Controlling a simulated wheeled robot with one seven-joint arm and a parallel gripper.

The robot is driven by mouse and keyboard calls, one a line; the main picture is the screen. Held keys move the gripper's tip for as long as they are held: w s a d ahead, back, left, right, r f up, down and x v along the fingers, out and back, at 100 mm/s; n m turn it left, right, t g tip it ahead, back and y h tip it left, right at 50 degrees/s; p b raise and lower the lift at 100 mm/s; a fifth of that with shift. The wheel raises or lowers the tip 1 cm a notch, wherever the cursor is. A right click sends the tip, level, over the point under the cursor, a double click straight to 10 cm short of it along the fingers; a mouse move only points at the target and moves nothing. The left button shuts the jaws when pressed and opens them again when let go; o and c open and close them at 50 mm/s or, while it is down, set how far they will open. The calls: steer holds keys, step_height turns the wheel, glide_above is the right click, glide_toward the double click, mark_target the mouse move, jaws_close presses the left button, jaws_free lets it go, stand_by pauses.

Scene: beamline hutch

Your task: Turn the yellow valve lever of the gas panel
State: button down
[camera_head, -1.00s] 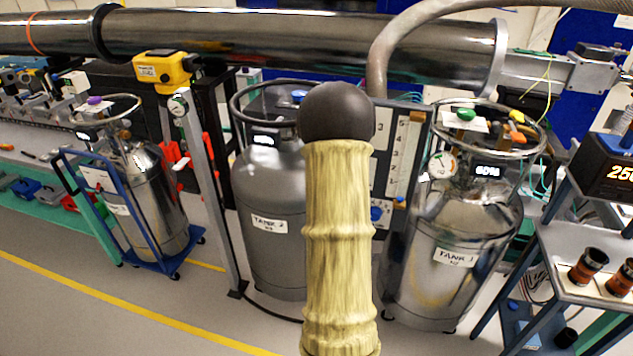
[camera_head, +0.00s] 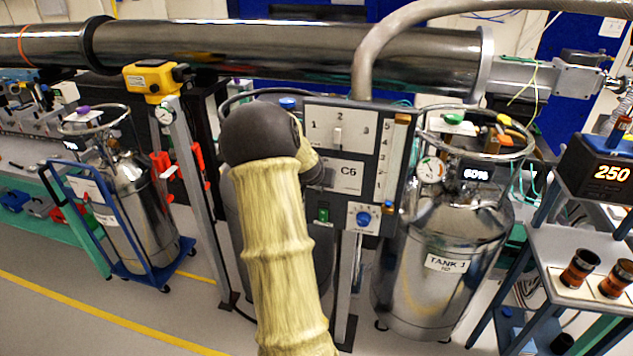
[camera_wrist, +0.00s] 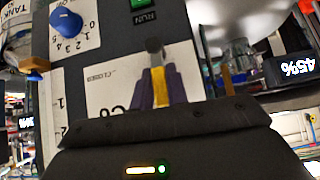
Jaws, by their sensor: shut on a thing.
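The gas panel (camera_head: 340,150) is a dark upright board with white numbered plates, a blue knob (camera_head: 363,219) and a green switch (camera_head: 323,214). In the head view my sleeved arm hides its left edge, the yellow lever and my gripper. In the wrist view the panel (camera_wrist: 100,55) appears turned. There my gripper (camera_wrist: 161,76) has its purple fingers shut on the yellow valve lever (camera_wrist: 161,90), one on each side. A grey end piece (camera_wrist: 154,47) shows just beyond the fingertips. Much of the lever is hidden by the fingers.
Tank 1 (camera_head: 440,260) stands close to the panel's right. A blue cart with a steel tank (camera_head: 140,215) and a post with a yellow box (camera_head: 155,78) stand left. A shelf (camera_head: 570,250) with a display is at the right. A large pipe (camera_head: 280,50) runs behind. Floor is clear at lower left.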

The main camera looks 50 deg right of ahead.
steer(key=shift+f, duration=0.1)
steer(key=c, duration=1.4)
jaws_free()
steer(key=shift+a, duration=0.1)
steer(key=shift+b+v, duration=1.15)
steer(key=shift+v, duration=7.55)
steer(key=w+a+f+n+y, duration=0.2)
steer(key=a+f, duration=0.1)
steer(key=a, duration=0.3)
steer(key=w+a+f+n+y, duration=0.1)
steer(key=a+f+n, duration=0.15)
steer(key=a, duration=0.35)
steer(key=s+a+f+n+y, duration=0.1)
steer(key=s+a+f+n, duration=0.1)
steer(key=a, duration=0.6)
steer(key=s+a+f+n+y+p, duration=0.1)
steer(key=s+a+f+n+y, duration=0.1)
steer(key=a, duration=0.7)
steer(key=s+a+f+n+g+y, duration=0.1)
steer(key=s+a+f+n+y, duration=0.1)
steer(key=a, duration=0.7)
steer(key=shift+s+f+n+p, duration=0.2)
steer(key=shift+s+f+n, duration=0.1)
steer(key=shift+f+n, duration=0.35)
steer(key=shift+s+f+n+p, duration=0.25)
steer(key=shift+f+n, duration=0.2)
steer(key=shift+n, duration=0.35)
